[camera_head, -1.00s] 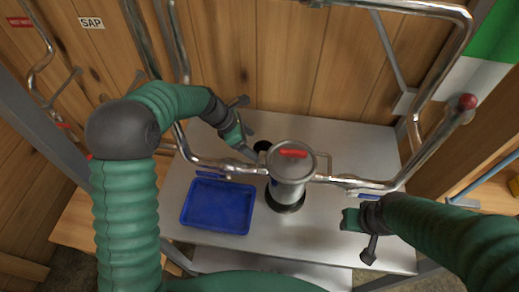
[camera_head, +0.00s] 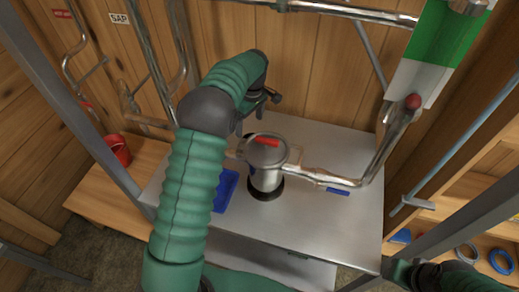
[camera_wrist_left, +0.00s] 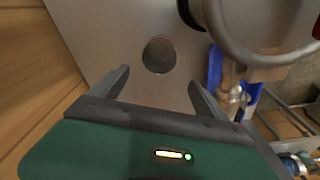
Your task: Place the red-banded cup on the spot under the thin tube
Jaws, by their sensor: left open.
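I cannot make out a red band on any cup. My left gripper (camera_head: 248,122) is open above the metal table, behind the steel canister, partly hidden by my arm. In the left wrist view, its open fingers (camera_wrist_left: 159,80) point at a small round grey thing (camera_wrist_left: 158,55) on the table. It sits just beyond the fingertips, between them and apart from them; I cannot tell whether it is a cup or a flat spot. The thin tube is not clear. My right gripper (camera_head: 405,272) is at the lower right edge, its jaws unclear.
The steel canister (camera_head: 266,178) with a red-handled lid stands on a black ring; a pipe runs right from it. A blue tray (camera_head: 226,190) lies left of it, partly hidden. A red pail (camera_head: 118,150) stands on the wooden bench. The table's right front is clear.

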